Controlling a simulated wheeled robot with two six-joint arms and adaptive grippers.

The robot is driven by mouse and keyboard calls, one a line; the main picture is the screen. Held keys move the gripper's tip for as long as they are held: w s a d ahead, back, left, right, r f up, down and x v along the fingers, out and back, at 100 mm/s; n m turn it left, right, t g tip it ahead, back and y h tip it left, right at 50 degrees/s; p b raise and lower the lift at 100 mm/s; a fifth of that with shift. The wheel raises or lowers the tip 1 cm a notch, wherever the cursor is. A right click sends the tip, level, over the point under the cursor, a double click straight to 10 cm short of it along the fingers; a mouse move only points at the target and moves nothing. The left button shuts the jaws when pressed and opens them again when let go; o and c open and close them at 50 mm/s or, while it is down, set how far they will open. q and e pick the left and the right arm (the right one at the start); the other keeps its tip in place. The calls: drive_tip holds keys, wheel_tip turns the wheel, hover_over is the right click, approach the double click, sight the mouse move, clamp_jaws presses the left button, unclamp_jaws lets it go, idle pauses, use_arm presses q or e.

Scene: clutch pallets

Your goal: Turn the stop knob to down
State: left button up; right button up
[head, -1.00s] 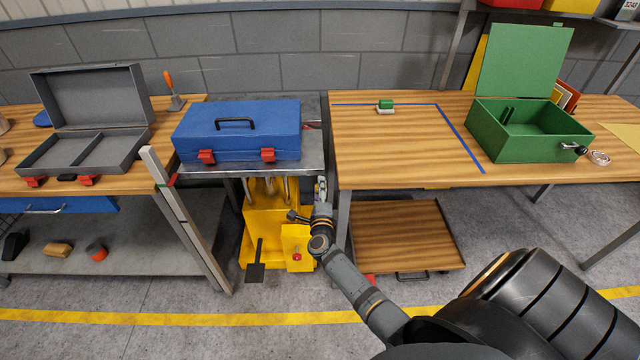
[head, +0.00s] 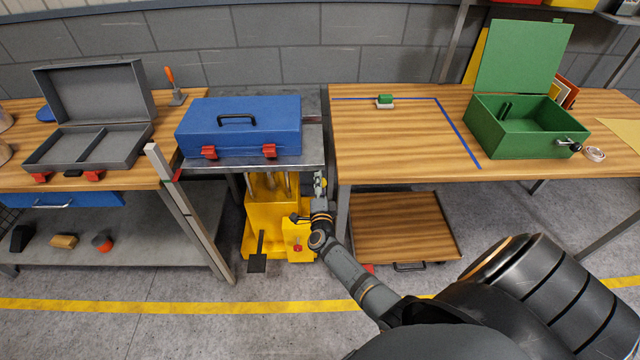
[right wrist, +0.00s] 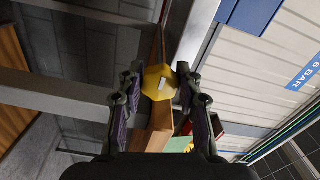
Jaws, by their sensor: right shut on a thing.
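A yellow many-sided knob (right wrist: 158,80) with a short white mark sits between the two fingers in the right wrist view. I take it for the stop knob. My right gripper (right wrist: 157,92) is shut on it, one finger on each side. In the head view my right gripper (head: 320,184) is beside the right edge of the yellow lift (head: 262,222), below the steel tabletop. The knob cannot be made out in the head view. My left gripper is not in view.
A blue toolbox (head: 240,130) stands on the steel top (head: 312,150) of the lift. A wooden bench (head: 400,150) with an open green box (head: 530,142) is to the right. A wood-topped platform (head: 402,228) is low beneath it. A grey case (head: 104,142) lies open at left.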

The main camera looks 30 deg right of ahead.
drive_tip(key=shift+f, duration=0.1)
drive_tip(key=o, duration=1.2)
drive_tip(key=v, duration=1.2)
drive_tip(key=shift+s, duration=0.1)
